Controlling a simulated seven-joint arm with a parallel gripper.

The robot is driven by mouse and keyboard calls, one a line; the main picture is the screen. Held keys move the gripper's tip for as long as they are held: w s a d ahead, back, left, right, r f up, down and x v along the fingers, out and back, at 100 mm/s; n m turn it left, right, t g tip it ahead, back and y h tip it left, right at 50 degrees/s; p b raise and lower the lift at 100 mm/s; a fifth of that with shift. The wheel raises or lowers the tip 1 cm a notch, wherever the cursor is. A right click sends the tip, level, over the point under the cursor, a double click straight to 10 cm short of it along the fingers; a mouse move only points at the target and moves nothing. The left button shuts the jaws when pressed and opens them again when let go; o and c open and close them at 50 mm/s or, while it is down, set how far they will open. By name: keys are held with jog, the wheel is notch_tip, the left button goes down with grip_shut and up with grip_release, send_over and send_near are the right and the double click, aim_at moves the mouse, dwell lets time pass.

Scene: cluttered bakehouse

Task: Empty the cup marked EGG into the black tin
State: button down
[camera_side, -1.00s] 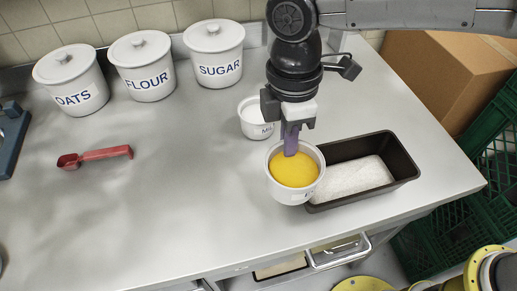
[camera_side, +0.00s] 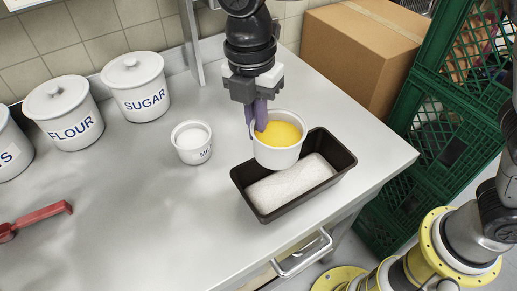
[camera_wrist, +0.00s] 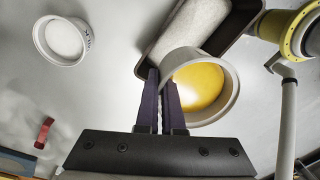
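The white cup (camera_side: 277,157) with yellow egg (camera_side: 279,134) inside is upright, held above the far side of the black tin (camera_side: 341,157). Its marking is not readable now. My gripper (camera_side: 257,128) has its purple fingers closed on the cup's left wall. In the wrist view the fingers (camera_wrist: 162,80) grip the rim of the cup (camera_wrist: 232,92), and the egg lies level inside. The tin (camera_wrist: 241,28) shows behind the cup there. A white mass (camera_side: 290,186) lies in the tin. The cup hides part of the tin's far rim.
A small white cup marked "MI…" (camera_side: 192,145) stands left of the tin. Canisters marked FLOUR (camera_side: 66,115) and SUGAR (camera_side: 136,88) stand at the back left. A red scoop (camera_side: 38,216) lies far left. A cardboard box (camera_side: 350,50) and green crates (camera_side: 440,140) stand at right.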

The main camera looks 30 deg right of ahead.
jog(key=shift+w+d+f, duration=1.45)
jog(key=shift+w+f, duration=0.15)
jog(key=shift+f, duration=0.65)
notch_tip(320, 180, up, 6)
jog(key=s+t+y, duration=0.1)
jog(key=t+y, duration=0.3)
jog(key=t, duration=0.5)
jog(key=shift+d+m, duration=0.3)
jog(key=shift+s+r+t, duration=0.1)
jog(key=shift+s+t, duration=0.2)
jog(key=shift+t, duration=0.3)
jog(key=shift+s+d+r+t+y, duration=0.1)
jog(key=shift+s+d+t+y, duration=0.1)
jog(key=shift+t+y, duration=0.15)
